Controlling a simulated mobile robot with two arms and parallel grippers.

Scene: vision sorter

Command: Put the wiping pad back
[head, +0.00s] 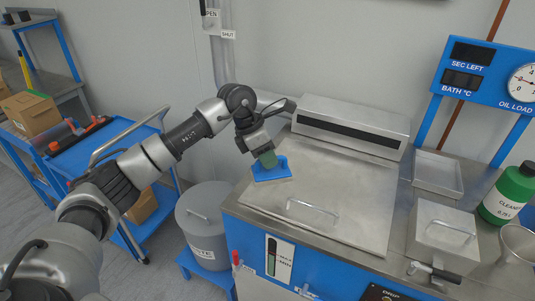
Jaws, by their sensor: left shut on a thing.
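My left gripper (261,151) comes in from the left and points down over the left end of the steel bench. I cannot tell whether this is a holder or part of the pad, or whether the two touch. My right gripper is not in view.
A steel lid (330,205) with a handle covers the bench's middle. A green cleaner bottle (510,190), a lidded steel box (445,235) and a shallow tray (438,175) stand right. A grey bin (205,215) and a blue cart (85,150) stand left.

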